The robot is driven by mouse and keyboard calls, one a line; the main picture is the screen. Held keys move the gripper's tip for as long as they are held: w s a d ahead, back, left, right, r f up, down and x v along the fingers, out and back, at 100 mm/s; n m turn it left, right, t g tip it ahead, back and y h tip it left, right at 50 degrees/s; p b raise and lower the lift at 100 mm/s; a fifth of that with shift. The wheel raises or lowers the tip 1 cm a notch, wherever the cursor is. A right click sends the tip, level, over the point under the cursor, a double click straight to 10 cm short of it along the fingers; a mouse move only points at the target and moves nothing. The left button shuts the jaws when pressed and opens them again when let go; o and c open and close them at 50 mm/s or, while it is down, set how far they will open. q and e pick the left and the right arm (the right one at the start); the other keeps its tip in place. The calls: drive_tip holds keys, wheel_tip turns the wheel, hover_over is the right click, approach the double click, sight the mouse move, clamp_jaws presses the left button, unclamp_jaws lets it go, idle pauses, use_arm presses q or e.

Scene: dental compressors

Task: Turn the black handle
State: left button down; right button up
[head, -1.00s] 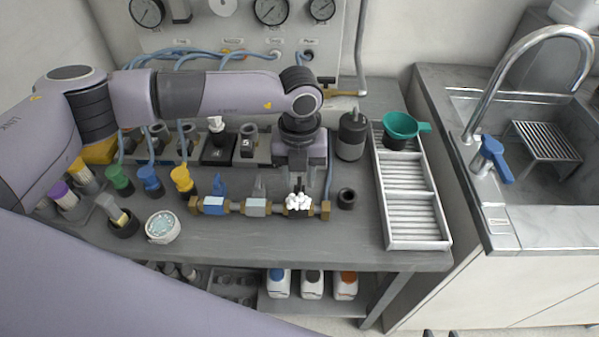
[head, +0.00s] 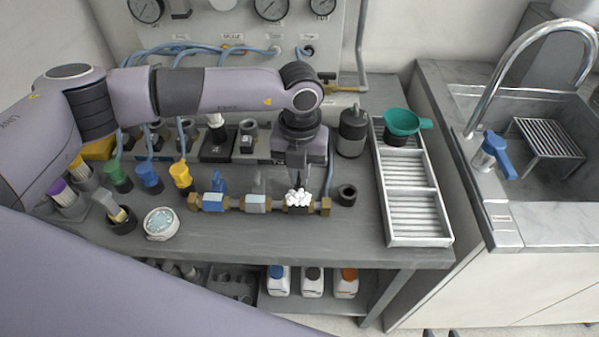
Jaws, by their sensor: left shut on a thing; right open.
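A brass valve row (head: 234,204) lies along the bench front, with a blue valve body (head: 213,202) and a grey one (head: 257,203). At its right end is a dark valve body (head: 298,209) with a lumpy white piece (head: 298,197) in front. My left gripper (head: 299,186) points down over this right-end valve. It is shut on what seems to be the black handle, which its fingers and the white piece largely hide. The handle's angle cannot be told. My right gripper (head: 440,333) shows only as two dark tips, apart and empty, at the bottom edge.
Yellow (head: 181,176), blue (head: 149,177) and green (head: 117,176) fittings stand left of the valves. A black ring (head: 347,195) and a dark canister (head: 352,133) stand right of my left gripper. Beyond are a white rack (head: 416,229) with a green funnel (head: 402,122) and a sink.

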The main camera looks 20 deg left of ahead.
use_arm(q)
drive_tip(key=m+b, duration=0.2)
drive_tip(key=m, duration=0.1)
drive_tip(key=shift+f+b, duration=0.15)
drive_tip(key=shift+b, duration=0.15)
drive_tip(key=m+b, duration=0.2)
drive_tip(key=m, duration=0.2)
drive_tip(key=shift+b, duration=0.3)
drive_tip(key=m+b, duration=0.3)
drive_tip(key=m, duration=0.2)
drive_tip(key=m+b, duration=0.1)
drive_tip(key=m, duration=0.1)
drive_tip(key=shift+m+b, duration=0.3)
drive_tip(key=shift+m, duration=0.5)
drive_tip(key=shift+m+b, duration=0.4)
drive_tip(key=shift+r, duration=0.2)
drive_tip(key=c, duration=1.2)
unclamp_jaws()
